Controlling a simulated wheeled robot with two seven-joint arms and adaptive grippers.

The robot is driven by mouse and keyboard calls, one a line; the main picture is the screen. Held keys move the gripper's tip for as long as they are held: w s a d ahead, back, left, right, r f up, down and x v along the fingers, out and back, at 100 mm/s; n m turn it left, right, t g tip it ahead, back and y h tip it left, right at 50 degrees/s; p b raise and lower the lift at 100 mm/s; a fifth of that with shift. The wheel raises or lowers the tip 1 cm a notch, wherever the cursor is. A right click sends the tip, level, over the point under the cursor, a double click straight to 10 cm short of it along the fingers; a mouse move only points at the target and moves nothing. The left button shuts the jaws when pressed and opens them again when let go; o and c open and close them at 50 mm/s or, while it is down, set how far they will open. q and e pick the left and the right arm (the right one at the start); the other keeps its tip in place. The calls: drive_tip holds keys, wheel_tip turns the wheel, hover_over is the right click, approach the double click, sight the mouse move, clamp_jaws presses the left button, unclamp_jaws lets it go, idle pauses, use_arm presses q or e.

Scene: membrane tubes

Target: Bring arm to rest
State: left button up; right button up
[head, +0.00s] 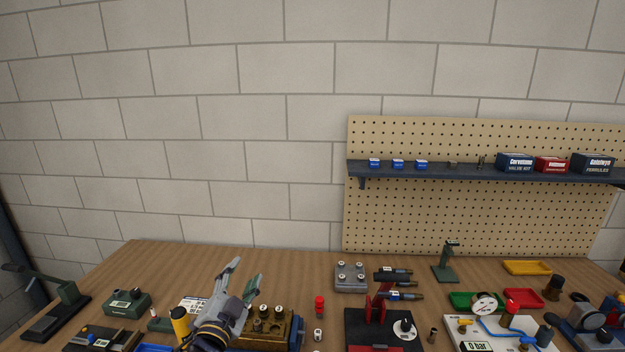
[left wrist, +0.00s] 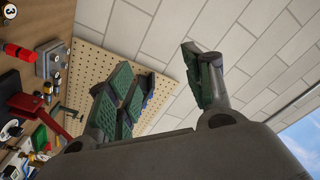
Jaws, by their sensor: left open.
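My left gripper (head: 245,277) is raised above the left-middle part of the wooden workbench in the head view, its fingers pointing up and away toward the wall. In the left wrist view its two green-padded fingers (left wrist: 165,85) are spread wide, with nothing between them. It appears in front of a brass block (head: 270,328) with several round knobs, partly hiding it. My right gripper shows in neither view.
A yellow cylinder (head: 180,322) is close beside my left wrist. A grey block (head: 350,277), red stand (head: 378,310) and red-capped vial (head: 320,306) are to the right. A pegboard (head: 480,222) with a shelf (head: 440,172) stands behind. The bench's back left is clear.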

use_arm(q)
drive_tip(key=s+a+f+n+g+y, duration=0.3)
drive_tip(key=s+a+f+n+g, duration=0.1)
drive_tip(key=f, duration=0.5)
drive_tip(key=s+a+f+n+g+h, duration=0.1)
drive_tip(key=s+f+n+g, duration=0.1)
drive_tip(key=s+f+g, duration=0.7)
drive_tip(key=s+f+n+g, duration=0.2)
drive_tip(key=s+f, duration=0.5)
drive_tip(key=s, duration=0.5)
wheel_tip(320, 180, down, 38)
drive_tip(key=s+g+b, duration=0.1)
drive_tip(key=s+b, duration=0.2)
drive_tip(key=b, duration=0.2)
drive_tip(key=s+a+f+b, duration=0.2)
drive_tip(key=s+a+f, duration=0.1)
drive_tip(key=s+f, duration=0.7)
drive_tip(key=s+a+f+g+b, duration=0.1)
drive_tip(key=s+a+f+b, duration=0.1)
drive_tip(key=s+f, duration=0.9)
wheel_tip(320, 180, down, 4)
drive_tip(key=shift+s+a+r+b, duration=0.1)
drive_tip(key=shift+s+a+b, duration=0.2)
drive_tip(key=shift+a+b, duration=0.15)
